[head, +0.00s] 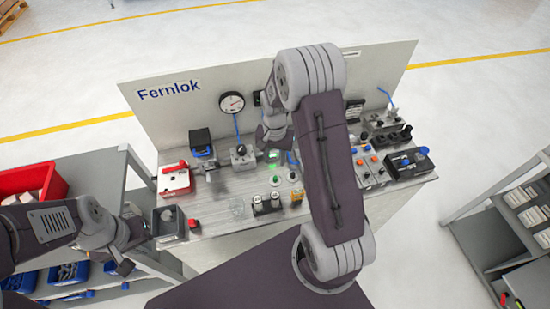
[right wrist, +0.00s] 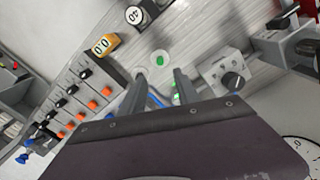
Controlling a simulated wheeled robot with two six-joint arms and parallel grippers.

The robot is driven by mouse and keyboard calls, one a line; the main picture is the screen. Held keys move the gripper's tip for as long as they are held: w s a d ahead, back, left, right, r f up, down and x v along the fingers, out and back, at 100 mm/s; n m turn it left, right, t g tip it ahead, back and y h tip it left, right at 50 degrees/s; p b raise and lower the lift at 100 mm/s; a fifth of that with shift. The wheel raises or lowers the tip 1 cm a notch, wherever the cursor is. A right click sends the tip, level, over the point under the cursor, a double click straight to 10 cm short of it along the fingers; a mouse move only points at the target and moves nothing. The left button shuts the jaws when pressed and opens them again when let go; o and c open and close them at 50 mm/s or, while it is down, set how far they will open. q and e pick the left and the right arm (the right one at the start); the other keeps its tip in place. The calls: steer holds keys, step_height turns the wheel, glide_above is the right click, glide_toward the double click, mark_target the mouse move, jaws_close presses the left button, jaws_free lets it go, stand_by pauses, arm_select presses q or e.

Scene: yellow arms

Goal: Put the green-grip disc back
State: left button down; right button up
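A small pale disc with a green grip (head: 275,180) lies flat on the metal bench top. In the right wrist view the green grip (right wrist: 160,60) shows just beyond the fingertips, apart from them. A second bright green spot (head: 273,155) lies behind it on the bench; it also shows between the fingers in the right wrist view (right wrist: 176,98). I cannot tell what it is. My right gripper (right wrist: 160,76) is open and empty above the bench, mostly hidden by its own arm in the head view. My left gripper (head: 124,267) hangs low at the left, its opening unclear.
A grey box with a black knob (head: 241,154) stands left of the green spot. Two black-and-white cylinders (head: 267,204) and an orange counter (head: 296,197) stand at the front. A faint round outline (head: 237,207) shows nearby. Switch blocks (head: 372,165) stand right.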

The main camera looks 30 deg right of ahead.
steer(key=s+a+r+n+t, duration=0.1)
steer(key=s+a+r+n, duration=0.3)
steer(key=s, duration=0.3)
steer(key=s+a+r+n, duration=0.3)
steer(key=s+a+n, duration=0.1)
steer(key=s, duration=0.2)
steer(key=f+b, duration=0.4)
steer(key=shift+w+d, duration=0.15)
steer(key=shift+d, duration=0.1)
